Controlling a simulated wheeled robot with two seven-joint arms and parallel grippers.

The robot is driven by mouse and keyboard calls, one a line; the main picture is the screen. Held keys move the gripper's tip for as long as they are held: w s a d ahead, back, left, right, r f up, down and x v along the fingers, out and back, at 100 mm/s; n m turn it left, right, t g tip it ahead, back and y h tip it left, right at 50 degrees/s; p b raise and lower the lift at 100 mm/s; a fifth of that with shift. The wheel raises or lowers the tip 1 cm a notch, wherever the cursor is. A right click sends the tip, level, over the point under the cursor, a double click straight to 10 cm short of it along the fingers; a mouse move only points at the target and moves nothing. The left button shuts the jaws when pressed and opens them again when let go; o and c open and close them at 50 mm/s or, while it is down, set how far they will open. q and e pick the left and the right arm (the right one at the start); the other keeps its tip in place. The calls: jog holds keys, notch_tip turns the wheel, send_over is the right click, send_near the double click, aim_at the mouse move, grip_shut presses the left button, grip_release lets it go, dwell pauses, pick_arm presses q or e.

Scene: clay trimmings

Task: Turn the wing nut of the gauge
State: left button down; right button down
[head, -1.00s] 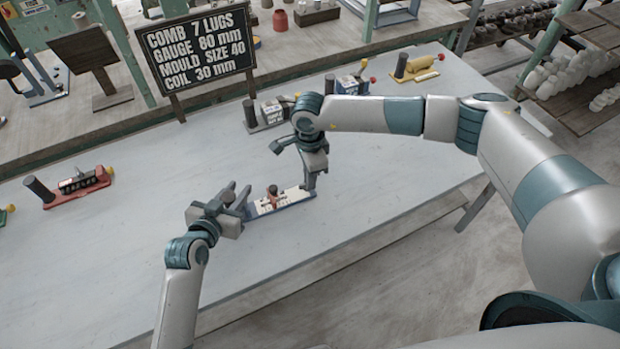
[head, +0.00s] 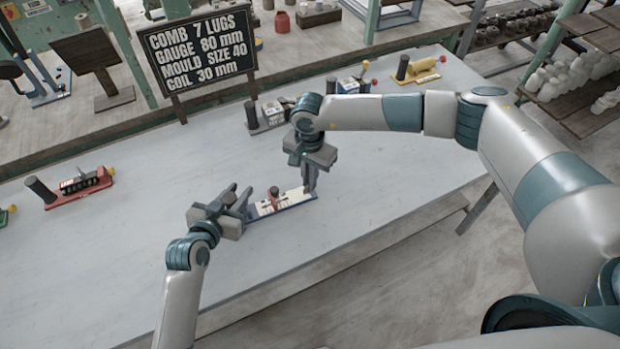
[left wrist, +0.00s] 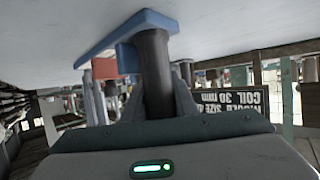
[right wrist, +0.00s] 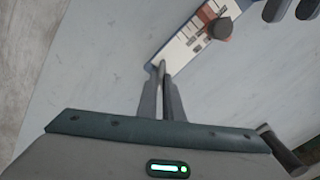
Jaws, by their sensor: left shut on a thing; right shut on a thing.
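The gauge (head: 282,205) is a long blue bar with a white marked face, lying on the grey table. A reddish-brown piece with a dark knob (right wrist: 220,28) stands on its face. My left gripper (head: 237,198) is shut on the gauge's dark upright handle (left wrist: 155,75) at the left end, one finger on each side. My right gripper (head: 311,189) points down at the gauge's right end, its fingers almost together there. The wing nut is hidden by these fingertips, which are shut on it. The blue base (left wrist: 140,28) also shows in the left wrist view.
A black sign (head: 203,45) with white lettering stands at the table's back. A red gauge (head: 75,188) lies at left; a grey one (head: 268,118), a blue one and a yellow one (head: 415,70) lie behind my right arm. The table's front is clear.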

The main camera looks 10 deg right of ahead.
pick_arm(q)
jog(key=shift+f, duration=0.1)
pick_arm(e)
jog(key=c, duration=1.9)
grip_release()
jog(key=shift+r, duration=0.1)
notch_tip(320, 180, up, 12)
pick_arm(q)
jog(key=c, duration=1.3)
grip_release()
jog(key=shift+c, duration=0.2)
jog(key=v, duration=1.2)
